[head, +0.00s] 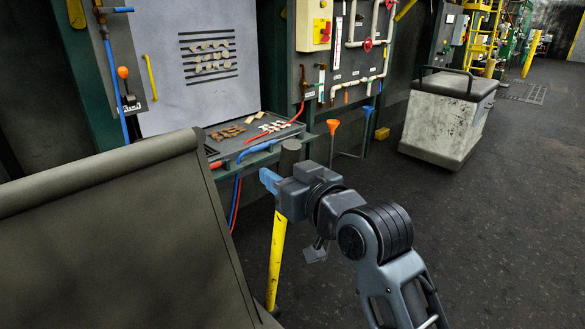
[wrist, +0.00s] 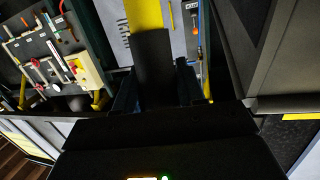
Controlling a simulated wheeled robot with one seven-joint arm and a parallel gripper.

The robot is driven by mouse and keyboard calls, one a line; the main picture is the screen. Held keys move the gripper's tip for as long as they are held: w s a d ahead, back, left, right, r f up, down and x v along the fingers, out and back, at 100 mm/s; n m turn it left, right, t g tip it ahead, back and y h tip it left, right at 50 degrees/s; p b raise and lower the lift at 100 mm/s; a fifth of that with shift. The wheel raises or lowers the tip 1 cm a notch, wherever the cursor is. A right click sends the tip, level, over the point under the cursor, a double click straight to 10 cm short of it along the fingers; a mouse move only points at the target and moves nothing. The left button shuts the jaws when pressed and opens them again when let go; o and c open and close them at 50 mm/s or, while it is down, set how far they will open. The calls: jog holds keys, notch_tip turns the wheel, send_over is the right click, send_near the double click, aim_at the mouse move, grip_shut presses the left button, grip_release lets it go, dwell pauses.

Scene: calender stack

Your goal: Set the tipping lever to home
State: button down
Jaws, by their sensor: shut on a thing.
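The lever that looks like the tipping lever has a yellow shaft (head: 276,255) and a dark cylindrical grip (head: 290,150). It stands nearly upright in front of the bench in the head view. My gripper (head: 270,181) is at the grip, with a blue fingertip showing on its left side. In the wrist view the dark grip (wrist: 153,62) lies between my gripper's fingers (wrist: 156,88), with the yellow shaft (wrist: 143,14) beyond it. My gripper is shut on the grip. The fingers' contact and any home mark are hidden or not visible.
A large dark grey slanted panel (head: 110,245) with a rounded top edge fills the lower left, close to the lever. A bench (head: 262,145) with small tan pieces stands behind. A valve board (head: 340,50) and pale bin (head: 445,120) are farther back.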

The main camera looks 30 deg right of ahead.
jog(key=w+a+g+p, duration=0.2)
jog(key=w, duration=0.6)
jog(key=w+a+g+p, duration=0.1)
jog(key=w+a+p, duration=0.2)
jog(key=w, duration=0.5)
jog(key=shift+w+a+f+n+g+h+p, duration=0.25)
jog(key=shift+w+f+n+g+h+p, duration=0.05)
jog(key=shift+w+f+g+p, duration=0.1)
jog(key=c, duration=0.9)
grip_release()
jog(key=shift+w, duration=0.1)
jog(key=shift+o, duration=0.6)
jog(key=v, duration=0.7)
jog(key=shift+s+r+b, duration=0.2)
jog(key=shift+s+b, duration=0.2)
